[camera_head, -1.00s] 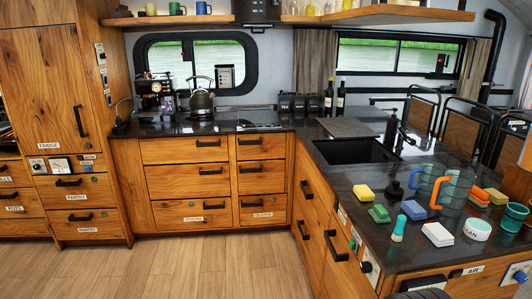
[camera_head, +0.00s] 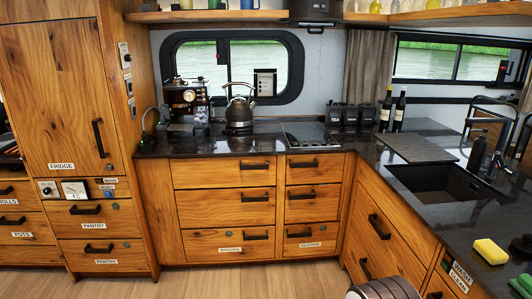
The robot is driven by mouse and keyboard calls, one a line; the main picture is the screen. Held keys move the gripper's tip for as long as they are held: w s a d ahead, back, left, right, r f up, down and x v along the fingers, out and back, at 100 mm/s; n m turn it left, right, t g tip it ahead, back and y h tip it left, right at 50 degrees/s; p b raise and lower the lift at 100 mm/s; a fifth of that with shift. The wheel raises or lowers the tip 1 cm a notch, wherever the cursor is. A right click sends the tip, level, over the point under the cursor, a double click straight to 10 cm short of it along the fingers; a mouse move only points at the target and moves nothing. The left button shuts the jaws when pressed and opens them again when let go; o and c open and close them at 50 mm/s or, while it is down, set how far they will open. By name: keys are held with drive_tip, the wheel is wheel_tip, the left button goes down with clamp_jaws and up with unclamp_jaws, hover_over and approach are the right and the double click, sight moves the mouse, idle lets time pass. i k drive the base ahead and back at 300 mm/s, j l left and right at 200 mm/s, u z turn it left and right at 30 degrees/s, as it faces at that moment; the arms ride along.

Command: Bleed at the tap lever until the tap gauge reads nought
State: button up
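A small panel under the fridge door holds a dark round knob (camera_head: 47,188) and, to its right, a white-faced gauge (camera_head: 74,190). The gauge's needle and scale are too small to read. Small labels beside them are also unreadable, so I cannot tell whether this is the tap gauge. A black tap (camera_head: 478,152) stands upright behind the sink (camera_head: 436,183) at the right. I cannot make out a separate tap lever. My gripper's fingers do not show; a ribbed dark and white part at the bottom edge may be mine.
The wooden floor in front of the drawers is clear. The dark counter runs along the back and turns toward me at the right. A kettle (camera_head: 239,108), coffee machine (camera_head: 187,103), two bottles (camera_head: 391,110) and a yellow sponge (camera_head: 490,251) stand on it.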

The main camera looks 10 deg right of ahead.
sight(502, 165)
drive_tip(key=i+z, duration=0.2)
drive_tip(key=i, duration=0.3)
drive_tip(key=i+z, duration=0.25)
drive_tip(key=i, duration=0.3)
drive_tip(key=i+j+z, duration=0.2)
drive_tip(key=i, duration=0.3)
drive_tip(key=i+z, duration=0.3)
drive_tip(key=z, duration=0.15)
drive_tip(key=i+j+z, duration=0.15)
drive_tip(key=z, duration=0.3)
drive_tip(key=i+j+z, duration=0.3)
drive_tip(key=z, duration=0.15)
drive_tip(key=i+j+z, duration=0.3)
drive_tip(key=z, duration=0.15)
drive_tip(key=i+j+z, duration=0.3)
drive_tip(key=j+z, duration=0.3)
drive_tip(key=i+j+z, duration=0.3)
drive_tip(key=j+z, duration=0.3)
